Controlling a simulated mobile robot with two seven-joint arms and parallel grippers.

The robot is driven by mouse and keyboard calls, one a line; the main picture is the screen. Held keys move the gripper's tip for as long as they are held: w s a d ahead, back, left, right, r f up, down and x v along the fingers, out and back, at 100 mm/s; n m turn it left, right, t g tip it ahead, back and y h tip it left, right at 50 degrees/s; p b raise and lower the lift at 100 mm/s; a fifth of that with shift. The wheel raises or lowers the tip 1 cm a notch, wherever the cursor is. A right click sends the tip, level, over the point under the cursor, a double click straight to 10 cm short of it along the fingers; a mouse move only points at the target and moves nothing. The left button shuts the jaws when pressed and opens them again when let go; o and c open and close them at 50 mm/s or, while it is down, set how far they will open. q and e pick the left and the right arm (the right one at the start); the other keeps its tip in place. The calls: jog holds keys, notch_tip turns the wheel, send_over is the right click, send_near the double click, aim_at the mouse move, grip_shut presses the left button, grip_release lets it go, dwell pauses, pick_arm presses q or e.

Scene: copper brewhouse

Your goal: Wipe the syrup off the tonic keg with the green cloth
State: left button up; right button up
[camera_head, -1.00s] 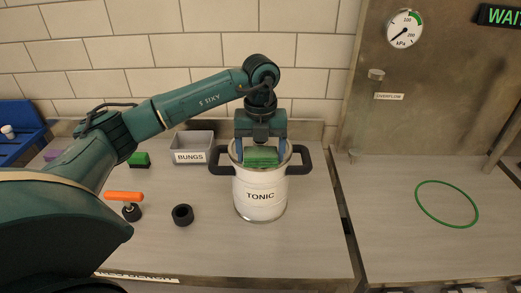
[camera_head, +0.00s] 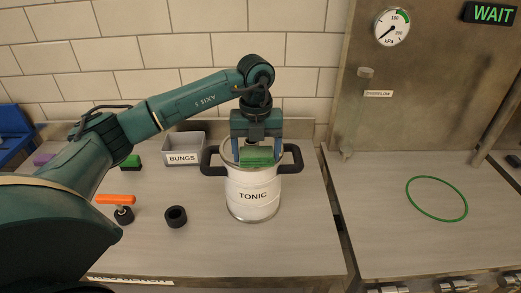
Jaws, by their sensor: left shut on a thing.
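The tonic keg (camera_head: 252,196) is a white pot with black side handles and a metal rim, upright on the steel counter. My left gripper (camera_head: 257,155) points straight down over its top and is shut on a green cloth (camera_head: 257,157), a folded block between blue fingers. The cloth is at the keg's top, inside the rim's outline; whether it touches the surface I cannot tell. No syrup shows; the keg's top is mostly hidden by the cloth and gripper. My right gripper is not in view.
A grey BUNGS bin (camera_head: 184,149) stands behind left. An orange-handled tool (camera_head: 116,199), a black ring (camera_head: 176,216), a green block (camera_head: 131,161) and a purple block (camera_head: 43,159) lie left. A green hoop (camera_head: 437,198) lies on the right counter, otherwise largely clear. A gap separates the counters.

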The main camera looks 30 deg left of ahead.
aim_at(243, 152)
pick_arm(q)
jog(key=shift+s+a, duration=0.45)
jog(key=shift+a, duration=0.25)
jog(key=shift+s+a, duration=0.45)
jog(key=shift+a, duration=0.25)
jog(key=shift+w+d, duration=0.6)
jog(key=shift+d, duration=0.35)
jog(key=shift+w+d, duration=0.65)
jog(key=shift+d, duration=0.3)
jog(key=shift+a, duration=0.1)
jog(key=shift+s+a, duration=0.65)
jog(key=shift+a, duration=0.25)
jog(key=shift+s+a, duration=0.6)
jog(key=shift+a, duration=0.3)
